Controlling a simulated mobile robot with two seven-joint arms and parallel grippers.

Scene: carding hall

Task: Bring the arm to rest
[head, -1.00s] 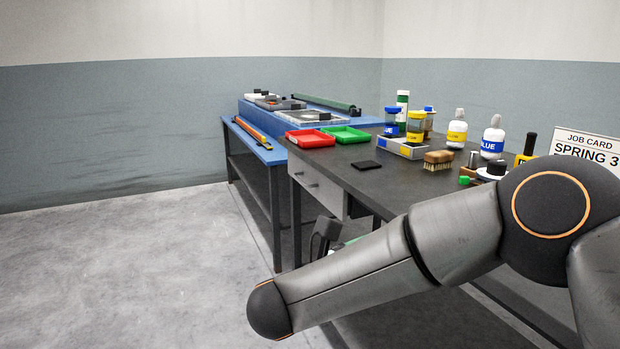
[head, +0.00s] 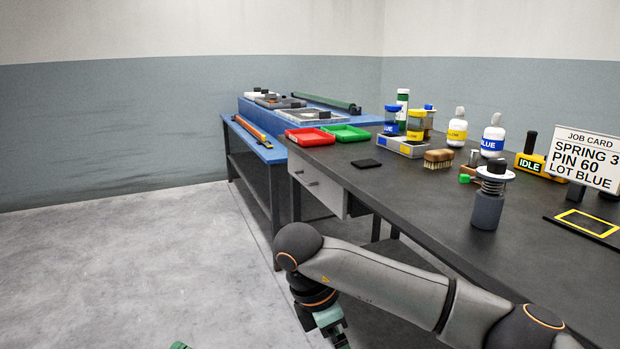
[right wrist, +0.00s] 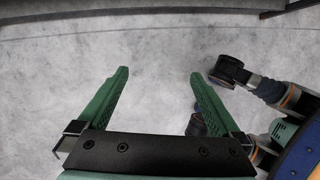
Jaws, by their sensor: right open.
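My right arm comes in from the lower right of the head view. It is bent at the elbow, with the wrist hanging down in front of the workbench, beside its front edge. In the right wrist view, my right gripper (right wrist: 160,75) is open, its two green fingers wide apart with only grey floor between them. In the head view its fingers are cut off by the bottom edge. A small green tip at the bottom edge of the head view seems to be part of my left gripper (head: 180,345); its jaws are not visible.
The dark workbench (head: 400,185) carries a red tray (head: 310,138), a green tray (head: 345,133), jars, bottles, a brush (head: 438,159), a spring plunger device (head: 488,205), an IDLE indicator (head: 530,163) and a job card (head: 585,158). A blue bench (head: 255,140) stands behind. Floor at left is clear.

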